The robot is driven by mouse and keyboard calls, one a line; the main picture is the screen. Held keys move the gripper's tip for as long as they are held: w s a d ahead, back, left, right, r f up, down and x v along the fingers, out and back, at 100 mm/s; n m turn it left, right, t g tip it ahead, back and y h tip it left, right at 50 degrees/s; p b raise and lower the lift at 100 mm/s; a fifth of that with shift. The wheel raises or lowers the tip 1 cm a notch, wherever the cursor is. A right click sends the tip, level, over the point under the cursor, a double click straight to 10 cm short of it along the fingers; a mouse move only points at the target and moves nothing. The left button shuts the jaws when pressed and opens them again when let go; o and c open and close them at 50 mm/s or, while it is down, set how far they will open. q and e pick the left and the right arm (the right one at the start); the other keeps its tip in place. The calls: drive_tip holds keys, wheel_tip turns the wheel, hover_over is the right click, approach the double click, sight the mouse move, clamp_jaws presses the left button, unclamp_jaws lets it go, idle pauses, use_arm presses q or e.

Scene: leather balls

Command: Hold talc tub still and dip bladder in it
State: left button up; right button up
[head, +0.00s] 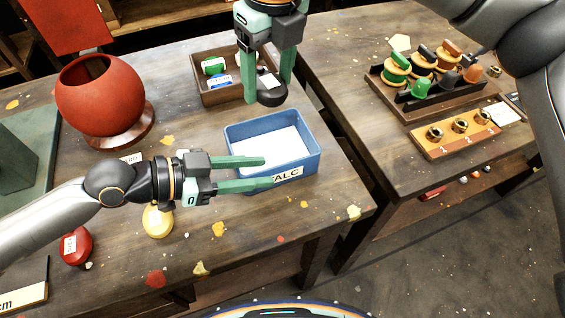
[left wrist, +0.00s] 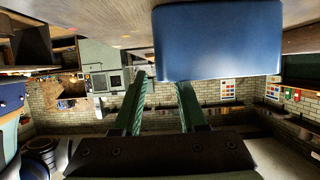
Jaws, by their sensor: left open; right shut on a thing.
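The talc tub (head: 315,150) is a blue open box with white powder (head: 268,150) inside and a partly covered label on its front. My left gripper (head: 268,172) is open at the tub's left front, its fingers overlapping the tub in the head view. In the left wrist view the tub's blue wall (left wrist: 217,40) is at the upper right, past the fingers (left wrist: 162,78); I cannot tell whether they touch it. My right gripper (head: 268,84) points down, shut on the dark bladder (head: 271,98), which is above the table behind the tub, not in the powder.
A brown tray (head: 207,97) with green and blue labelled items stands behind the tub. A red round pot (head: 98,95) is at the back left. A yellow knob-like object (head: 157,222) and a red one (head: 75,246) are near my left arm. A second table (head: 400,160) on the right holds spool racks.

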use_arm(q)
drive_tip(key=shift+x, duration=2.95)
drive_tip(key=shift+c, duration=0.2)
drive_tip(key=shift+a, duration=0.1)
clamp_jaws()
use_arm(e)
drive_tip(key=m, duration=0.2)
hover_over(271, 153)
wheel_tip(271, 153, down, 5)
drive_tip(key=shift+s+d+f, duration=0.1)
drive_tip(key=shift+s+f, duration=0.05)
drive_tip(key=shift+f, duration=2.3)
drive_tip(key=shift+s+f, duration=0.1)
drive_tip(key=shift+f, duration=2.35)
